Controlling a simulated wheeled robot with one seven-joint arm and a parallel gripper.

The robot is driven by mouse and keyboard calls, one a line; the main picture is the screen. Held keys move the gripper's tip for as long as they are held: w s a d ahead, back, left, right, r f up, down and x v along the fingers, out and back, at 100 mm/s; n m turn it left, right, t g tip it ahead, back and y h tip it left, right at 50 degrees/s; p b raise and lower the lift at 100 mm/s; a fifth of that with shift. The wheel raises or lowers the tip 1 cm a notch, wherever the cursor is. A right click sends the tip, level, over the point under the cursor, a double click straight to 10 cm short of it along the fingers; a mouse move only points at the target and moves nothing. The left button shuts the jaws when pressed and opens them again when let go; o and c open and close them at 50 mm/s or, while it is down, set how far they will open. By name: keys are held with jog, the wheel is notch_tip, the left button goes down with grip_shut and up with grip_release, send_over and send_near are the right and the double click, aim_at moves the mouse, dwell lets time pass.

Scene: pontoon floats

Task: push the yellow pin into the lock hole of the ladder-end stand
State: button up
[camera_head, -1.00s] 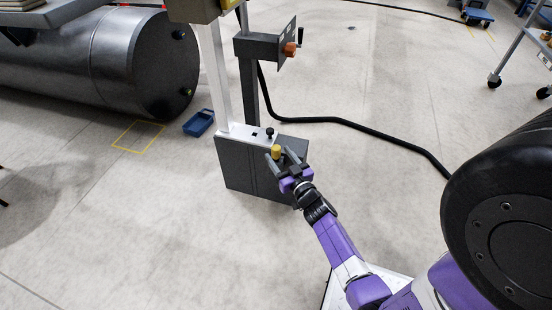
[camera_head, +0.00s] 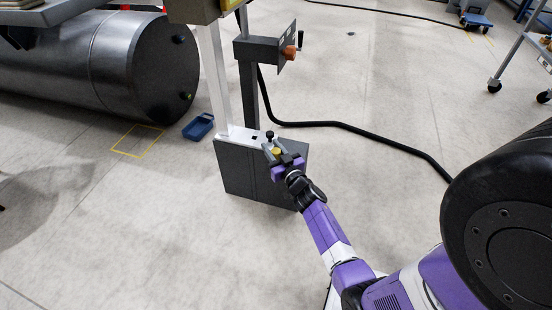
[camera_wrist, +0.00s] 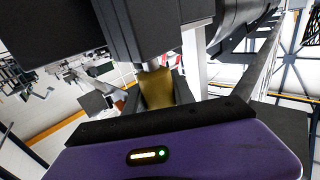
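The ladder-end stand is a grey block (camera_head: 240,170) with a pale top plate (camera_head: 243,135), a dark square opening and a small black knob (camera_head: 269,135). The yellow pin (camera_head: 276,152) is at the right end of its top, its head showing in the head view. My gripper (camera_head: 276,150) is there with its dark fingers on either side of the pin. The wrist view shows the pin (camera_wrist: 157,88) in front of my purple palm, close between dark finger parts. I cannot tell whether the fingers press on it. The lock hole is hidden, so the pin's depth cannot be read.
A white post (camera_head: 213,75) and a grey post with an orange knob (camera_head: 290,52) rise from the stand. A black hose (camera_head: 350,125) runs across the floor behind. A blue tray (camera_head: 198,126) and a large dark cylinder (camera_head: 130,62) lie left. Floor in front is clear.

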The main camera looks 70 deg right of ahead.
grip_shut()
jog(key=shift+r, duration=0.1)
